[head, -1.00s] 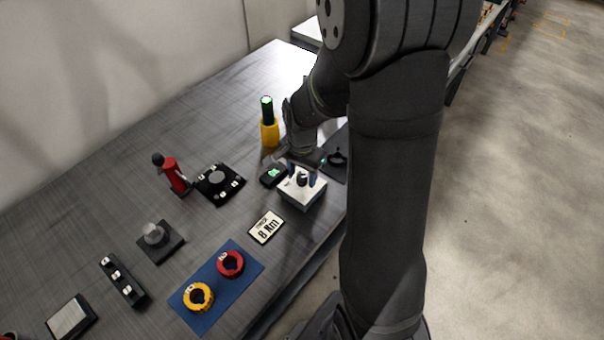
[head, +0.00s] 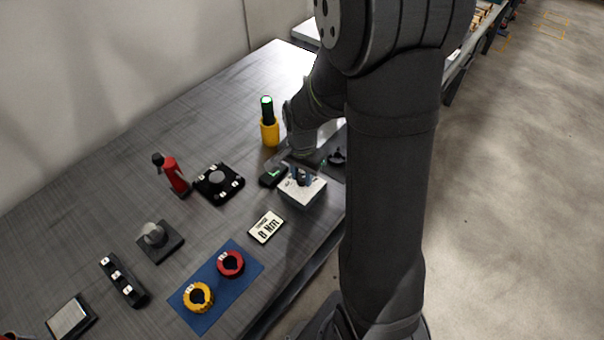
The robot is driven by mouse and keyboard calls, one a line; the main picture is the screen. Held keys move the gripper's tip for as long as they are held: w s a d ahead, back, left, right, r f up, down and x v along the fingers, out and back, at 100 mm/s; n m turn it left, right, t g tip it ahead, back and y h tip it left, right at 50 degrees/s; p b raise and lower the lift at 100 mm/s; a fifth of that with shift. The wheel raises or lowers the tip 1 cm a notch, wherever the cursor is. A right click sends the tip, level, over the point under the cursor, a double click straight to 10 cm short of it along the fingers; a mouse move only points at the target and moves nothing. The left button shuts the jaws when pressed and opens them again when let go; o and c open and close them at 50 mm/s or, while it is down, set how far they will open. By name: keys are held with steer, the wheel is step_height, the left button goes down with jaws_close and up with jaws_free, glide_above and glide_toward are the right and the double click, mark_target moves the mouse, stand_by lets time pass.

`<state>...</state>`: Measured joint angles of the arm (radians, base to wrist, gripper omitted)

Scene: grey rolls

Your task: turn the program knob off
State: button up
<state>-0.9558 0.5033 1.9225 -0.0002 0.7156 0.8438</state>
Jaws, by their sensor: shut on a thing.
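The program knob (head: 301,182) is a small dark knob on top of a white box (head: 303,194) near the table's front edge. My gripper (head: 301,178) reaches down over the box from behind, and its bluish fingertips are closed on the knob from both sides. The fingers partly cover the knob, and its pointer direction is too small to read.
A small black device with a green display (head: 271,177) stands close left of the box. A yellow holder with a black green-tipped tool (head: 269,131) is behind. A "8 Nm" card (head: 266,227) and blue mat (head: 213,288) with red and yellow rings lie in front.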

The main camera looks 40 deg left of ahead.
steer(key=n, duration=0.3)
steer(key=shift+n, duration=0.4)
steer(key=n, duration=0.3)
steer(key=shift+n, duration=0.3)
steer(key=n, duration=1.5)
steer(key=shift+n, duration=0.4)
steer(key=o, duration=1)
steer(key=shift+c, duration=0.2)
